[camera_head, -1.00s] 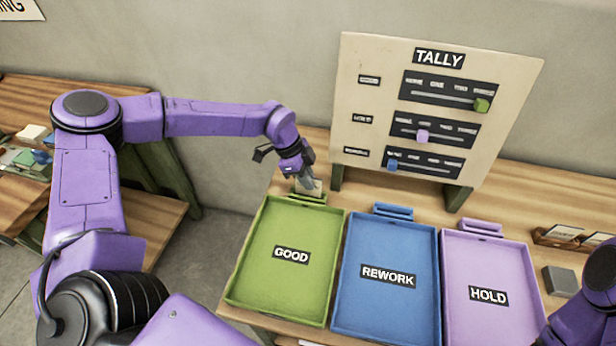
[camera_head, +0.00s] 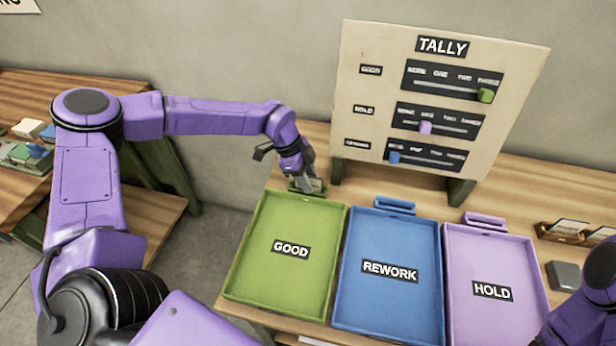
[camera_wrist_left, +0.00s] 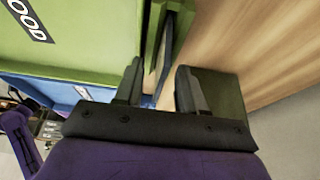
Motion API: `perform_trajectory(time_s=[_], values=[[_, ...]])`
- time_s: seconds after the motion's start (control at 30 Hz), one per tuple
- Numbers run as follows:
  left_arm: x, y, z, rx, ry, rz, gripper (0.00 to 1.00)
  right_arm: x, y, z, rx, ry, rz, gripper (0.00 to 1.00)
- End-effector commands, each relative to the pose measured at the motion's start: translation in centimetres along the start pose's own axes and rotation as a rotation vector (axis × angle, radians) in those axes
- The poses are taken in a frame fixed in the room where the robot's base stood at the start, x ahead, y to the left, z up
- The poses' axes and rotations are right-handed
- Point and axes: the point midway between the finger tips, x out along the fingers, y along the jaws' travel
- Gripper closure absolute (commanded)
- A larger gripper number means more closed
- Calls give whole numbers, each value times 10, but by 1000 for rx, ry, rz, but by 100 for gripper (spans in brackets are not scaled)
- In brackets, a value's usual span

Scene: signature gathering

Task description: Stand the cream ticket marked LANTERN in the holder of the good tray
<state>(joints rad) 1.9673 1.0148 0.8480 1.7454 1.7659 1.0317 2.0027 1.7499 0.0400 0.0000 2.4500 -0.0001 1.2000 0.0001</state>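The good tray (camera_head: 262,285) is green, with its label facing me, and its green holder (camera_head: 296,189) sits at the tray's far edge. My left gripper (camera_head: 309,180) is down at this holder. In the left wrist view my left gripper's fingers (camera_wrist_left: 158,80) stand apart, and the holder (camera_wrist_left: 152,38) lies just beyond them. A thin ticket (camera_wrist_left: 168,45) shows almost edge-on at the holder, in line with the gap between the fingers. Its marking cannot be read. My right gripper is out of view; only part of that arm shows at lower right.
The blue rework tray (camera_head: 385,310) and the lilac hold tray (camera_head: 490,320) stand to the right. The tally board (camera_head: 385,45) stands close behind the trays, its foot (camera_wrist_left: 225,85) near my left fingers. A wooden rack with tickets (camera_head: 560,232) and a grey block (camera_head: 565,275) lie far right.

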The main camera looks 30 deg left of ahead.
Motion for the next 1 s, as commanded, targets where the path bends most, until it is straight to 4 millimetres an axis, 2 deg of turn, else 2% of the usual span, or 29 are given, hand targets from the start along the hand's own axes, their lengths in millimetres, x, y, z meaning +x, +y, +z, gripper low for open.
perform_trajectory(time_s=[0.27, 0.37, 0.6, 0.7, 0.8, 1.0], values=[[-6, -1, 0, 0, 1, -2, 60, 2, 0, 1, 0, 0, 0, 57], [-24, -1, 0, -1, 3, -6, 60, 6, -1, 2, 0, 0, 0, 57], [-80, -1, 0, 1, 2, -5, 60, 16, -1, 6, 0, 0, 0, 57], [-96, -1, 0, 1, 1, -4, 60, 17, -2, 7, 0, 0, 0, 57], [-104, 0, 0, 0, 0, -1, 60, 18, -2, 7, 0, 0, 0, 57], [-107, 0, 0, 0, 0, 0, 60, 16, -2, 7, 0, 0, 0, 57]])
